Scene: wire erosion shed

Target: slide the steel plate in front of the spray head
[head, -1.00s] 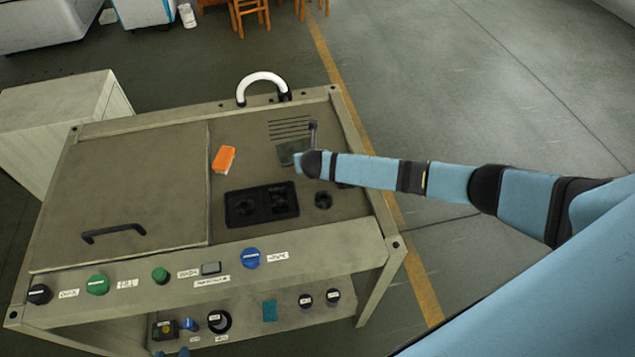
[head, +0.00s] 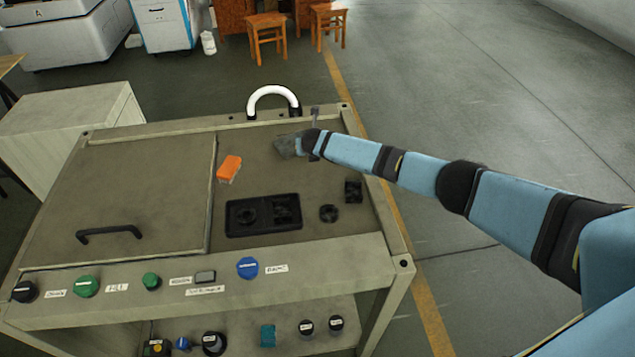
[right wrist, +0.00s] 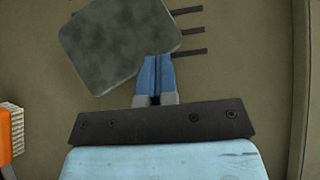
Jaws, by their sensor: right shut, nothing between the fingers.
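The steel plate (head: 285,147) is a dull grey-green sheet with rounded corners, lying on the bench's worktop near its back edge. In the right wrist view the plate (right wrist: 120,40) lies tilted over part of the dark slots. My right gripper (right wrist: 155,85) is shut and empty, its blue fingers meeting the plate's near edge; I cannot tell how firmly they touch. The spray head seems to be the small grey upright piece (head: 315,117) just behind my right gripper, to the right of the plate. My left gripper is out of view.
A black tray (head: 237,229), a black ring (head: 329,213) and a small black block (head: 353,191) are nearer the front. A white curved handle (head: 274,93) rises at the back edge.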

